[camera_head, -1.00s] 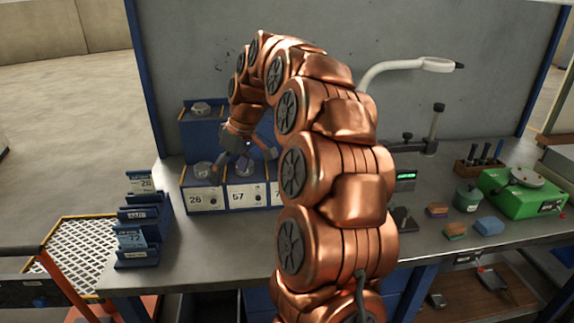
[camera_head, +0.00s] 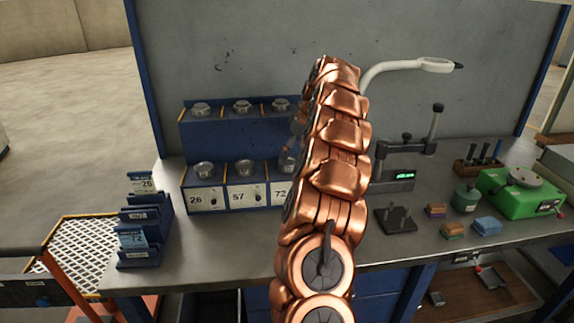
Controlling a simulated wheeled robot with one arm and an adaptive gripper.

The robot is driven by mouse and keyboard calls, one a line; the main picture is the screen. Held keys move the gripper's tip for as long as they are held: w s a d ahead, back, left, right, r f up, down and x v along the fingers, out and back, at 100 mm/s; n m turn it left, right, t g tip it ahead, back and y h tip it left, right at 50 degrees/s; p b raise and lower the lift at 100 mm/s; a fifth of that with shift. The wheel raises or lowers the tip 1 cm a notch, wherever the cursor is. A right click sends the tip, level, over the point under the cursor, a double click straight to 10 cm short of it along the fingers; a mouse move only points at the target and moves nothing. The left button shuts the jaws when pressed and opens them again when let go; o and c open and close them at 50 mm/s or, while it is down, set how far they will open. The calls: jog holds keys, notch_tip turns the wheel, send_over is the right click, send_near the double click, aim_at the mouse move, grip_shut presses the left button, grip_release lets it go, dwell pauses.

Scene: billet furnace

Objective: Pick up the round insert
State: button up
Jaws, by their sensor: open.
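Several small metal inserts sit in a blue rack (camera_head: 225,137). The top row holds a left (camera_head: 201,109), a middle (camera_head: 241,106) and a right insert (camera_head: 280,104). The lower row holds one above label 26 (camera_head: 204,170), one above label 57 (camera_head: 244,168) and one above label 72 (camera_head: 287,165). I cannot tell from their small shapes which is the round insert. My gripper (camera_head: 287,150) is open, just above the lower right insert, partly hidden behind my arm. I cannot tell whether it touches that insert.
A blue card holder (camera_head: 140,255) stands left of the rack. Right of my arm are a gauge stand (camera_head: 405,160), a black fixture (camera_head: 396,219), small coloured blocks (camera_head: 487,226), a green device (camera_head: 520,195) and a lamp (camera_head: 435,65). The front bench top is clear.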

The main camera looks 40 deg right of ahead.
aim_at(287, 162)
jog(key=shift+p+x, duration=1.35)
jog(key=shift+x, duration=1.55)
jog(key=shift+w+d, duration=0.1)
jog(key=shift+d, duration=0.15)
jog(key=shift+c, duration=0.3)
jog(key=shift+r, duration=0.1)
grip_shut()
